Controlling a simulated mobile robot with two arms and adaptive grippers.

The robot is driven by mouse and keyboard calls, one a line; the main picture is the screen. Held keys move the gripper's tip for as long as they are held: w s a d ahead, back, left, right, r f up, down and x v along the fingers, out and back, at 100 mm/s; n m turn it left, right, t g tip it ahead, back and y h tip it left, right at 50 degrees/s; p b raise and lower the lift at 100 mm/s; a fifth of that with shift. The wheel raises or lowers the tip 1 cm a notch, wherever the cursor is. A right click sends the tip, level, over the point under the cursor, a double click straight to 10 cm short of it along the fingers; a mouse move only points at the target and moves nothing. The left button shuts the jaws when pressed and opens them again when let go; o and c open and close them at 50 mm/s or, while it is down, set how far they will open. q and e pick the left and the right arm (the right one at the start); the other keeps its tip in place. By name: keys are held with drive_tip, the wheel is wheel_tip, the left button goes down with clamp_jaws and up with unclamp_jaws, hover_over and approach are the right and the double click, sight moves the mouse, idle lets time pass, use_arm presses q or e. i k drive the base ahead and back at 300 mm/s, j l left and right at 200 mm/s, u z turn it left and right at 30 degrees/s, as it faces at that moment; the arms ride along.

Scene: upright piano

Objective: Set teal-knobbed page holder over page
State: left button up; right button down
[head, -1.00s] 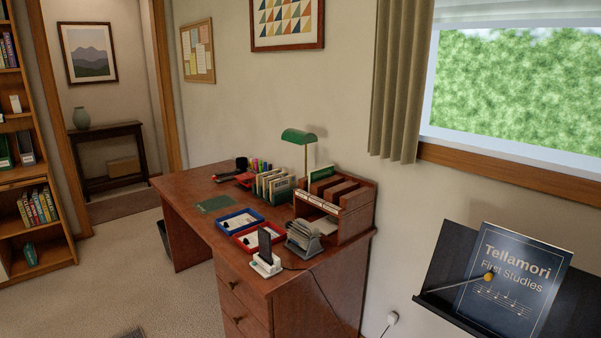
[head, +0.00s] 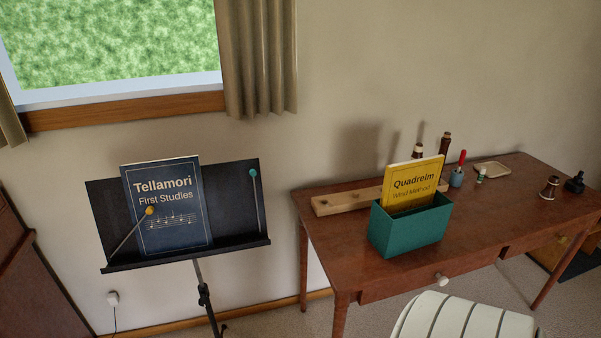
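The teal-knobbed page holder (head: 258,203) is a thin rod with a teal knob at its top. It stands nearly upright at the right side of the black music stand (head: 232,203), clear of the book. The dark blue book "Tellamori First Studies" (head: 180,232) rests on the stand's ledge, left of centre. A second holder with a yellow knob (head: 150,211) slants from the lower left, its knob over the book's left part. Neither of my grippers is in view.
Right of the stand is a wooden desk (head: 400,280) with a teal box (head: 410,232) holding a yellow book (head: 412,180). A pale ribbed chair back (head: 465,318) is in front of the desk. A dark wooden cabinet (head: 35,285) is at the left edge. A window (head: 110,45) is above the stand.

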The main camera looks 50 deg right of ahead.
sight(253, 173)
drive_tip(key=z, duration=1.35)
